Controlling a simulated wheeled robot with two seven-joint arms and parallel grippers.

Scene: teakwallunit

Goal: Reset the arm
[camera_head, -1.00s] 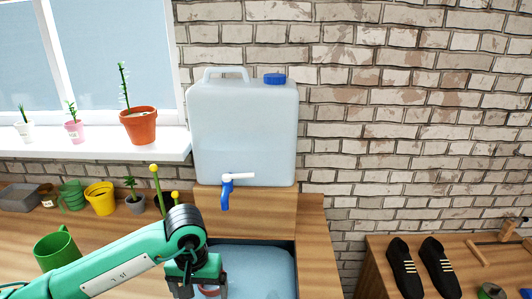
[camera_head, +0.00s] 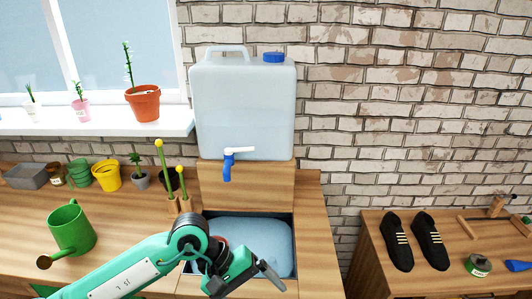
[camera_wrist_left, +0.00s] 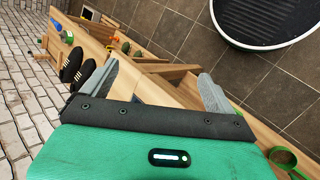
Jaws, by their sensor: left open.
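My left arm comes in from the lower left in the head view, and its gripper (camera_head: 262,277) hangs over the front right of the sink, tilted to the right. In the left wrist view the left gripper (camera_wrist_left: 158,85) shows two grey fingers spread apart with nothing between them. The wooden counter and side bench lie beyond the fingers. My right gripper is not in either view.
A water tank (camera_head: 243,110) with a blue tap (camera_head: 228,165) stands behind the basin (camera_head: 250,235). A green watering can (camera_head: 70,232) and several pots stand at left. Black shoes (camera_head: 398,240) lie on the right bench (camera_head: 372,250). A dark round tub (camera_wrist_left: 262,18) stands on the tiled floor.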

